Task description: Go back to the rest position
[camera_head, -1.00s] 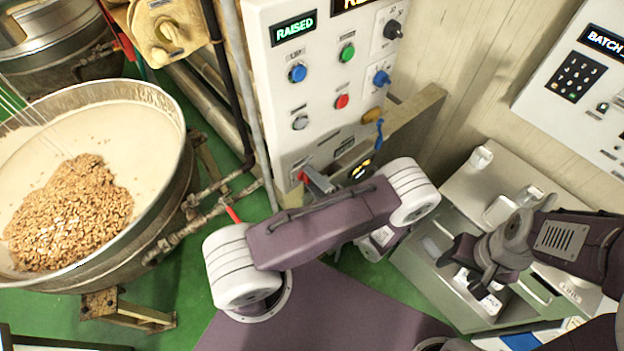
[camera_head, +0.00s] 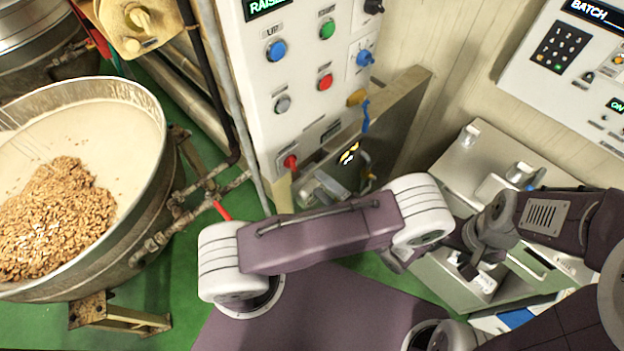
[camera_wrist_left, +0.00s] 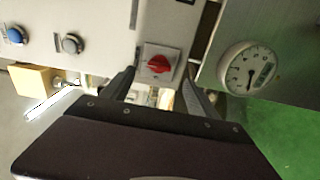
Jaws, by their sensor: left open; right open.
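My left arm's purple link crosses the middle of the head view, and its gripper is mostly hidden behind that link. In the left wrist view my left gripper (camera_wrist_left: 159,82) is open and empty. A red rotary switch (camera_wrist_left: 158,64) on the panel shows between its fingers, apart from them. The same red switch (camera_head: 290,162) shows at the foot of the control panel in the head view.
A kettle (camera_head: 150,112) with pale mass and chopped nuts stands at the left. The control panel (camera_head: 300,60) has coloured buttons. A batch keypad panel (camera_head: 520,75) is on the wall at the right. A round gauge (camera_wrist_left: 249,70) is right of the switch. Green floor shows between kettle and panel.

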